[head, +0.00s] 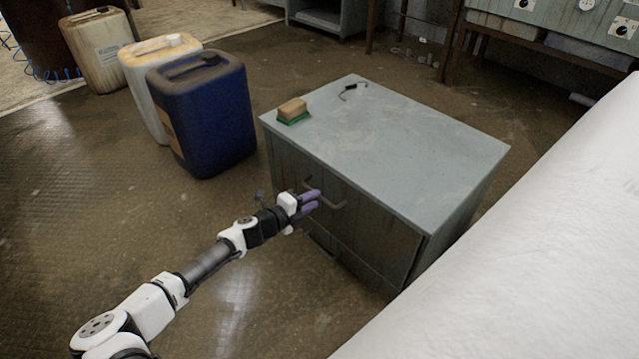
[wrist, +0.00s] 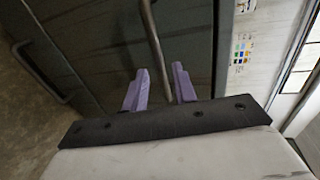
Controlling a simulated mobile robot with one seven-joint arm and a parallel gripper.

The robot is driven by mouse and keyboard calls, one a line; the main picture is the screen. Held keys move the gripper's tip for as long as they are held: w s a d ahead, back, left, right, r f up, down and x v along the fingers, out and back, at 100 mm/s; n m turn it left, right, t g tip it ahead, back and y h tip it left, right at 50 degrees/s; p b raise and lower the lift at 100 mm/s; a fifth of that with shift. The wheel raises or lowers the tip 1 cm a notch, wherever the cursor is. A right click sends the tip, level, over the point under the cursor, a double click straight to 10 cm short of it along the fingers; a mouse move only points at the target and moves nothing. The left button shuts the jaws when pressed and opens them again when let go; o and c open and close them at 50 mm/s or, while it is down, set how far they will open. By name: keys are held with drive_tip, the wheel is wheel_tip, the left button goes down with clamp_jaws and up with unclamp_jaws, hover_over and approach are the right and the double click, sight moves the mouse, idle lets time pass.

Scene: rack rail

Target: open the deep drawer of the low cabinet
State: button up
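The low cabinet (head: 400,150) is a grey-blue metal box in the middle of the head view. Its upper drawer front (head: 375,235) looks flush with the body and has a bar handle (head: 338,206). My gripper (head: 314,199) is at this handle, with its two purple fingers pointing at the drawer front. In the wrist view the fingers (wrist: 158,90) are apart, and the handle bar (wrist: 153,40) runs between them. I cannot tell whether either finger touches the bar. A second, lower handle (head: 322,246) shows partly below my gripper, and in the wrist view (wrist: 40,72) at left.
A sponge-like block (head: 292,110) and a small dark object (head: 350,90) lie on the cabinet top. A blue canister (head: 205,115) stands left of the cabinet, with paler canisters behind it. A white surface (head: 520,290) fills the lower right. The floor before the drawers is clear except for my arm.

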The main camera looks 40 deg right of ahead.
drive_tip(key=shift+b+x, duration=0.3)
drive_tip(key=shift+x, duration=1.6)
drive_tip(key=shift+c, duration=0.5)
clamp_jaws()
